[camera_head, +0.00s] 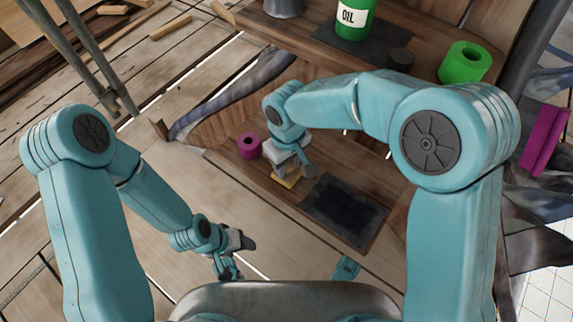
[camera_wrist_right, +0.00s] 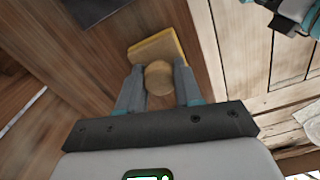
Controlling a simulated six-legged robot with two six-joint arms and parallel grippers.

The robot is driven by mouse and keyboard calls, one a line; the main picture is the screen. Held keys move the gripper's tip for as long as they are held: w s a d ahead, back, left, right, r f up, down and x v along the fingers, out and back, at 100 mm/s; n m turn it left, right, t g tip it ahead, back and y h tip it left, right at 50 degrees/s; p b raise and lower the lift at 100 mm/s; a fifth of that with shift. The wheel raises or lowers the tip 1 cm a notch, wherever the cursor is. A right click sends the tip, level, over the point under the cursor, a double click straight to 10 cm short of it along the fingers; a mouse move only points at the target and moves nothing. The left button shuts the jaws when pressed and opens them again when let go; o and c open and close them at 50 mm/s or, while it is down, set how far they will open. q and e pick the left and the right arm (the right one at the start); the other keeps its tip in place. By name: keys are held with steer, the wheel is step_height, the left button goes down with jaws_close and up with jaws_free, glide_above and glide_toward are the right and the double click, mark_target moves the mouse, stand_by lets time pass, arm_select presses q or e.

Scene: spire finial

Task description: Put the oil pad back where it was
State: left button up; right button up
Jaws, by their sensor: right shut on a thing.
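The oil pad (camera_head: 287,181) is a small yellowish block at the lower wooden shelf, just left of a dark square mat (camera_head: 347,211). In the right wrist view the pad (camera_wrist_right: 150,50) shows with a round wooden knob (camera_wrist_right: 158,78) on top. My right gripper (camera_head: 291,166) is shut on the knob, with one finger on each side of it. I cannot tell whether the pad touches the shelf. My left gripper (camera_head: 232,258) hangs low at the left, away from the pad. Its fingers are too small and turned to read.
A magenta ring (camera_head: 249,146) stands left of the pad. A magenta piece (camera_head: 544,140) is at the far right. The dark mat looks bare.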

steer(key=shift+f, duration=0.25)
steer(key=o, duration=0.9)
steer(key=shift+o, duration=0.2)
steer(key=shift+r, duration=0.15)
step_height(320, 180, up, 12)
steer(key=p, duration=0.4)
steer(key=shift+p, duration=0.4)
steer(key=shift+s+d, duration=0.1)
steer(key=shift+d, duration=0.05)
